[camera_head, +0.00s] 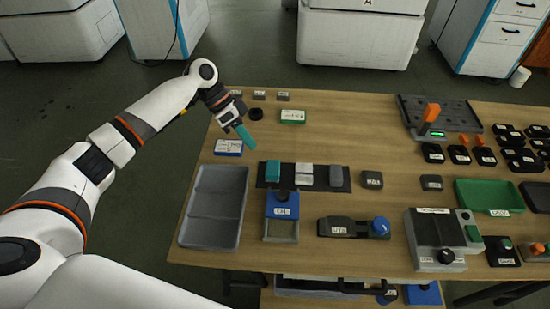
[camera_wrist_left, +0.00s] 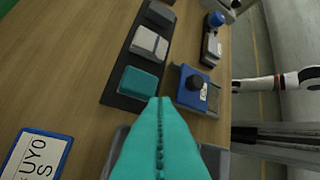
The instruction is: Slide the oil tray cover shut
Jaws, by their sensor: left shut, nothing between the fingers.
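The oil tray (camera_head: 281,237) stands near the front middle-left of the bench. Its blue cover (camera_head: 273,209) carries a white label and a dark knob (camera_head: 283,191). The cover lies over the far part of the tray, and the near part is uncovered. The blue cover also shows right of centre in the left wrist view (camera_wrist_left: 184,77). My left gripper (camera_head: 245,136) has teal fingers, pressed together and empty. It is above the bench, to the far left of the cover and apart from it. The fingers fill the lower middle of the left wrist view (camera_wrist_left: 160,140). My right gripper is not seen.
A black strip (camera_head: 347,181) with teal, white and grey blocks lies just beyond the oil tray. A large grey tray (camera_head: 214,207) is at its left, and a device with a blue knob (camera_head: 381,226) at its right. A blue-edged label plate (camera_head: 228,147) lies near my gripper.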

